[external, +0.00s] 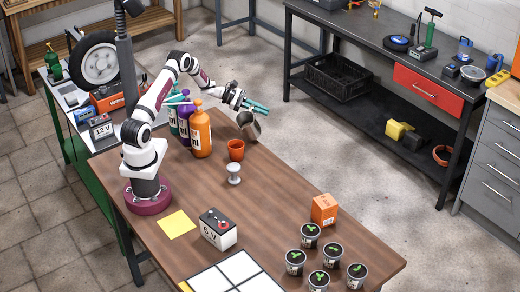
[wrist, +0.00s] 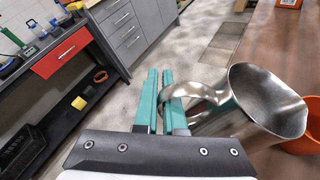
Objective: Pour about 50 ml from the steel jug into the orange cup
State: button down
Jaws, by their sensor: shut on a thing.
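The steel jug (external: 249,127) is tilted and held up near the table's far edge, next to the orange cup. My gripper (external: 256,106) is shut on the jug's handle; its teal fingers (wrist: 167,92) show at the handle in the wrist view. The jug's open mouth (wrist: 268,98) shows in the wrist view; I cannot see any liquid leaving it. The orange cup (external: 236,149) stands upright on the table, just left of and below the jug in the external view. Part of the cup (wrist: 302,143) shows behind the jug at the right edge of the wrist view.
An orange bottle (external: 201,134) and a purple bottle stand left of the cup. A battery (external: 218,230), an orange box (external: 324,209) and several potted seedlings stand further forward. The middle right of the table (external: 280,187) is clear.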

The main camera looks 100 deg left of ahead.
jog(key=d+r+m, duration=0.1)
jog(key=d+r+y, duration=0.1)
jog(key=d+r+m, duration=0.1)
jog(key=shift+s+r+m+t, duration=0.2)
jog(key=shift+s+m+t, duration=0.1)
jog(key=shift+s+t, duration=0.1)
notch_tip(320, 180, up, 9)
jog(key=d+m+t+y+p, duration=0.1)
jog(key=d+m+p, duration=0.1)
jog(key=m, duration=0.1)
jog(key=shift+s, duration=0.3)
jog(key=shift+s+d+r+m+t+y+p, duration=0.15)
jog(key=shift+d+r+m+t+y+p, duration=0.2)
jog(key=shift+d+m, duration=0.25)
jog(key=shift+s+d+r+m+p, duration=0.15)
jog(key=shift+d+r+m+p, duration=0.2)
jog(key=shift+d, duration=0.3)
jog(key=shift+a+r+p, duration=0.1)
jog(key=shift+a+p, duration=0.25)
jog(key=shift+a, duration=0.2)
dwell(0.3)
jog(key=shift+d+r+m+t+p, duration=0.2)
jog(key=shift+d+m+t+p, duration=0.1)
jog(key=shift+m+p, duration=0.1)
dwell(0.5)
